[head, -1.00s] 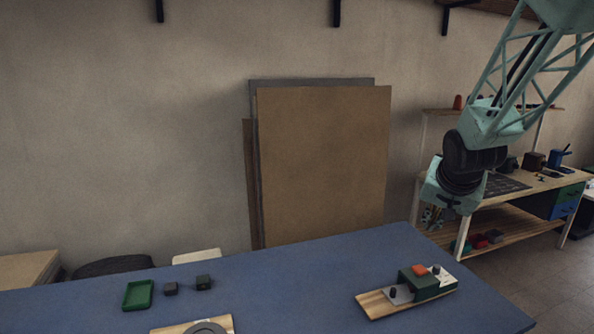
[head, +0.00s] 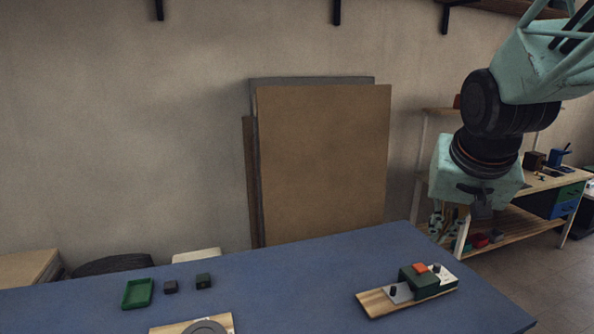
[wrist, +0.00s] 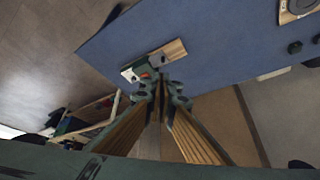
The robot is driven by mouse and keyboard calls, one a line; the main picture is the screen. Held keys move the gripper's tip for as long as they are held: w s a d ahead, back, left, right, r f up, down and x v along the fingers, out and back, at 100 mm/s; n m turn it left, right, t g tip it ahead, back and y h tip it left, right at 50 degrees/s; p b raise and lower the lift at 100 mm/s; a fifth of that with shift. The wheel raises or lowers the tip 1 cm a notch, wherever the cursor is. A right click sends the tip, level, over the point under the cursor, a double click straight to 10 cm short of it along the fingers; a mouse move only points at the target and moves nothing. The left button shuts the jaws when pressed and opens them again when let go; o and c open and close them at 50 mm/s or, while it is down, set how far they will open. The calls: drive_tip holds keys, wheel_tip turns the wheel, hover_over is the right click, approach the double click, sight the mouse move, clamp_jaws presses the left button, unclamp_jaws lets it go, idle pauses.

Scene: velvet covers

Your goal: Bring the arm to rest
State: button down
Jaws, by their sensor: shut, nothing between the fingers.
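My gripper (head: 447,224) hangs from my teal arm at the right of the head view, fingers pointing down, beyond the far right edge of the blue table as seen there. In the wrist view my gripper (wrist: 161,82) has its fingers together, with nothing between them. A wooden board (head: 375,303) on the table carries a green block (head: 419,281) with an orange piece (head: 420,267) on top. It also shows in the wrist view, just above the fingertips, and my gripper appears apart from it.
The blue table (head: 290,285) also holds a green tray (head: 137,294), two small dark blocks (head: 187,284) and a round grey piece on a board. Brown panels (head: 322,165) lean on the wall. A workbench (head: 535,187) stands behind my arm. The table's middle is clear.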

drive_tip(key=s+a+n+g, duration=0.1)
drive_tip(key=s+a, duration=0.3)
drive_tip(key=s, duration=1)
drive_tip(key=s+a+n+y+b, duration=0.1)
drive_tip(key=s+a+n, duration=0.2)
drive_tip(key=s, duration=1.2)
drive_tip(key=shift+s+a+r+g+y, duration=0.3)
drive_tip(key=shift+a+r+g, duration=0.1)
drive_tip(key=shift+a, duration=0.7)
